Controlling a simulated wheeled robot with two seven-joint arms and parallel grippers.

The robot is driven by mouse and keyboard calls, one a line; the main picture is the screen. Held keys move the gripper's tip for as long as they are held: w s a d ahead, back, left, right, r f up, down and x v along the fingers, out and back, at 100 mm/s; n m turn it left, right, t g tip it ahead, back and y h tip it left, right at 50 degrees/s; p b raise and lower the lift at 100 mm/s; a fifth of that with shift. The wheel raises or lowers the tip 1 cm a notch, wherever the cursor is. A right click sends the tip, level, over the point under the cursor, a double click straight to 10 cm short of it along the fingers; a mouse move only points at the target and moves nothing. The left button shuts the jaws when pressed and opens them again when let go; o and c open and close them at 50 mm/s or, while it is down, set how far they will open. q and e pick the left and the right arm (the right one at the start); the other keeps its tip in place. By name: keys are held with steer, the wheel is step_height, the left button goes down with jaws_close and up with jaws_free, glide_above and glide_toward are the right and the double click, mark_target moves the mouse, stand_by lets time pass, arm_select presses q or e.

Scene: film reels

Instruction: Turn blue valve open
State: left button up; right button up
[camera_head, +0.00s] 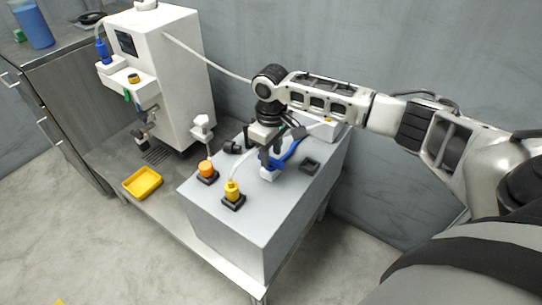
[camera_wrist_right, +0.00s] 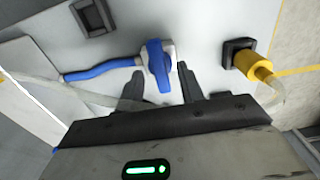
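The blue valve (camera_wrist_right: 158,65) has a blue lever on a white fitting, on top of the light grey box; in the head view its blue part (camera_head: 288,152) shows beside my right gripper (camera_head: 268,153). In the right wrist view my right gripper (camera_wrist_right: 161,85) has its two dark fingers apart. The blue lever lies ahead of the gap between them, with grey surface visible on both sides of it. A blue handle or hose section runs left from the valve. I cannot tell whether a finger touches it. My left gripper is not in view.
The grey box (camera_head: 235,235) also carries a yellow connector (camera_head: 232,188), an orange connector (camera_head: 206,169) and an empty black socket (camera_head: 310,165). A pale hose passes close to my right fingers. A white machine (camera_head: 185,60) and yellow tray (camera_head: 143,183) stand left.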

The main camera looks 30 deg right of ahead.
steer(key=shift+f, duration=0.6)
jaws_close()
